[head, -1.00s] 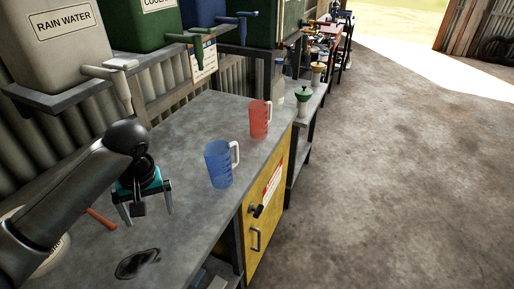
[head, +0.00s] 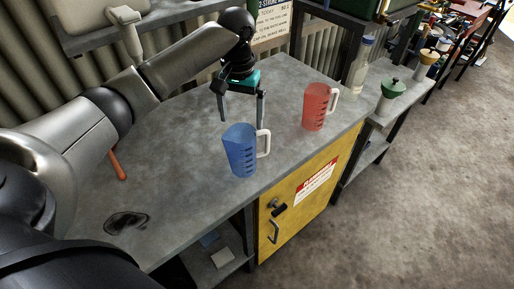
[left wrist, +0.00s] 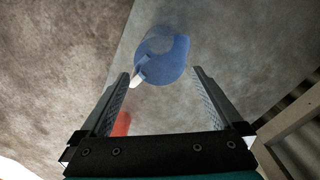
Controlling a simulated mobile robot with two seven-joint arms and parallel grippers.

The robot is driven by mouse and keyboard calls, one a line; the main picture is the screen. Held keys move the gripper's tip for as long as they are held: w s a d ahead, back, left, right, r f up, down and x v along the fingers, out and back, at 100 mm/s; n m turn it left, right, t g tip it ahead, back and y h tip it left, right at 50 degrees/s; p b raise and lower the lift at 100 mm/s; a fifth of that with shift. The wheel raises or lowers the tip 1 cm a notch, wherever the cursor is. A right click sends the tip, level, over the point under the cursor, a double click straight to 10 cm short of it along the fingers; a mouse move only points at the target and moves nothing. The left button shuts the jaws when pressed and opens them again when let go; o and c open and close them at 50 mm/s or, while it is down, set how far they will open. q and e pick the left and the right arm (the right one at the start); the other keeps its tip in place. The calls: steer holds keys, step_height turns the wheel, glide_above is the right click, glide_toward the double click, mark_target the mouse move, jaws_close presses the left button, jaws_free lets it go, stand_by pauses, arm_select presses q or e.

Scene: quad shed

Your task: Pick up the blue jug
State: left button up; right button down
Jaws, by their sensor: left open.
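The blue jug (head: 240,152) stands upright on the grey workbench (head: 190,170), its white handle to the right. My left gripper (head: 241,120) is open and empty, pointing down just behind and above the jug in the head view. In the left wrist view the jug (left wrist: 163,60) shows beyond the two spread fingertips (left wrist: 160,78), seen from above, with its handle at its lower left. The fingers do not appear to touch it. My right gripper is in neither view.
A red jug (head: 316,107) stands on the bench to the right of the blue one. An orange-handled tool (head: 117,165) and a dark stain (head: 127,222) are at the left. The bench front is clear.

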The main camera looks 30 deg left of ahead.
mark_target(243, 151)
arm_select(q)
steer(key=f, duration=0.8)
steer(key=f+b, duration=0.1)
steer(key=f, duration=0.4)
steer(key=shift+s, duration=0.25)
steer(key=shift+r, duration=0.1)
steer(key=c, duration=1.1)
